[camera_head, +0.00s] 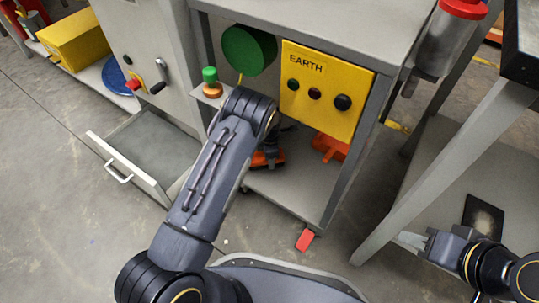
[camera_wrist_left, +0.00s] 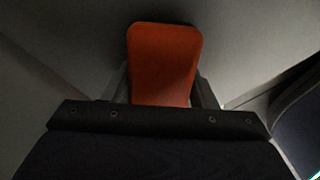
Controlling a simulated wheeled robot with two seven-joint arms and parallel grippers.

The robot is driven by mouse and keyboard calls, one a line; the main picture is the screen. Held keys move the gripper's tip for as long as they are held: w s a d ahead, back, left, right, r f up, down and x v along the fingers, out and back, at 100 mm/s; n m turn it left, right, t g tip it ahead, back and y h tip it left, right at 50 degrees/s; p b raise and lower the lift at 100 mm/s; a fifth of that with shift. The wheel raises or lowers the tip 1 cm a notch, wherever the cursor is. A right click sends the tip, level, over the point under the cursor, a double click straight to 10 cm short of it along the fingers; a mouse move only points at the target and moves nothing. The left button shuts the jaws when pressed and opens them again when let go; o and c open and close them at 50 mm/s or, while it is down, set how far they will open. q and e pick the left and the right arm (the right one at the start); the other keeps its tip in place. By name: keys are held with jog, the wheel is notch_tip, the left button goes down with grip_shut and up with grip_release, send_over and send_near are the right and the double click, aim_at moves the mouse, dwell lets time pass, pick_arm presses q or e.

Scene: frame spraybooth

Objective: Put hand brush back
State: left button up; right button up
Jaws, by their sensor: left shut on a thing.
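The hand brush shows as an orange piece (camera_head: 262,159) at the lower shelf of the grey cart, partly hidden by my left arm. In the left wrist view its flat orange face (camera_wrist_left: 164,62) stands between the fingers. My left gripper (camera_head: 272,150) is shut on it, inside the cart above or on the lower shelf; I cannot tell if the brush touches the shelf. Its bristles are not visible. My right gripper (camera_head: 412,239) is at the lower right, away from the brush, beside a grey table leg; its jaw opening is unclear.
Another orange object (camera_head: 331,147) lies on the cart's lower shelf (camera_head: 295,190), below the yellow EARTH box (camera_head: 321,90). A cart leg (camera_head: 347,155) stands right of it. An open drawer (camera_head: 150,158) juts out at left. A black pad (camera_head: 483,217) lies at right.

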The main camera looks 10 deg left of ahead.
pick_arm(q)
jog(key=shift+f, duration=0.5)
dwell(0.4)
jog(key=o, duration=1.3)
notch_tip(320, 180, up, 7)
jog(key=p, duration=0.3)
jog(key=shift+p, duration=0.3)
jog(key=shift+r, duration=0.35)
